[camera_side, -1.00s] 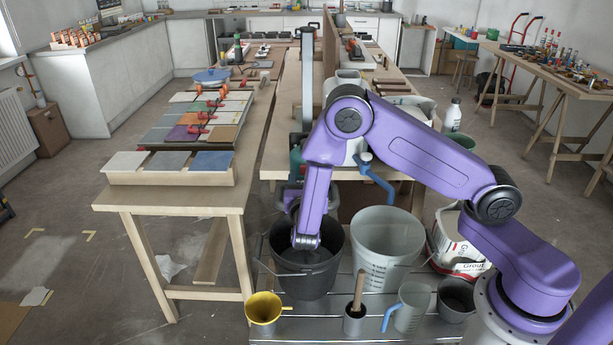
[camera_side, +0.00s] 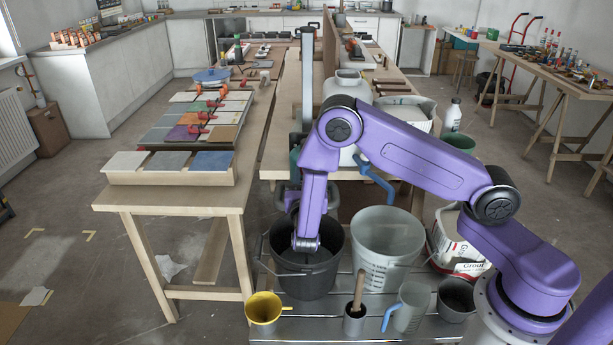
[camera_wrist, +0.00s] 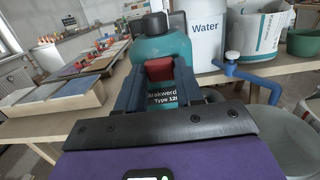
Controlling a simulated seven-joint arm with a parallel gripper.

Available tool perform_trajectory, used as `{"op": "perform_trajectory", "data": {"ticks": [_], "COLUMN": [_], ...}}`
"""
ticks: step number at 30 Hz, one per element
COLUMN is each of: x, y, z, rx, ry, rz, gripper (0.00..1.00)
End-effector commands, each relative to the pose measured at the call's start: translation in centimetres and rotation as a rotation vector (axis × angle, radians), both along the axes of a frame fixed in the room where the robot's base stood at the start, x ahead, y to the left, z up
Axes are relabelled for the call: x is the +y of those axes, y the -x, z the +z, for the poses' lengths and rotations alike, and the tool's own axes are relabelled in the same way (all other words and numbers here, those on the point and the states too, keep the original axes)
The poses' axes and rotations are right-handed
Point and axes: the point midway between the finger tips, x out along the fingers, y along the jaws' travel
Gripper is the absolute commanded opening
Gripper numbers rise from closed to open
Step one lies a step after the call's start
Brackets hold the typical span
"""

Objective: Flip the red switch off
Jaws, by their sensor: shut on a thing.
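The red switch (camera_wrist: 159,68) sits on the front of a teal power tool (camera_wrist: 162,48) with a black cap, in the wrist view. My gripper (camera_wrist: 158,80) is at the switch, with one finger on each side of it, shut on it. The switch's exact tilt is hard to tell. In the side view, the tool and the fingers are mostly hidden behind my purple arm, above the dark bucket (camera_side: 318,272).
A white container labelled Water (camera_wrist: 207,38) and a blue tap (camera_wrist: 232,60) are to the right of the tool. A clear bucket (camera_side: 385,245) stands beside the dark one. Tile stacks (camera_side: 212,162) lie on the left bench.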

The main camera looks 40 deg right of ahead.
Motion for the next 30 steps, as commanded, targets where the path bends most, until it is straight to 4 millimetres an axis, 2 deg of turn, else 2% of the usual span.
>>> {"op": "perform_trajectory", "data": {"ticks": [6,17,18,20,21,30], "x": [-0.01,-0.01,-0.01,0.0,0.0,0.12], "y": [0.02,0.03,0.03,0.02,0.02,0.09], "z": [-0.47,-0.44,-0.45,-0.45,-0.45,-0.49], "rx": [-0.075,-0.093,-0.093,-0.092,-0.092,-0.091], "ry": [0.079,0.093,0.093,0.093,0.092,0.091], "rz": [0.0,0.0,0.0,0.001,0.001,0.002], "gripper": [0.06,0.06,0.39,0.59,0.62,0.62]}}
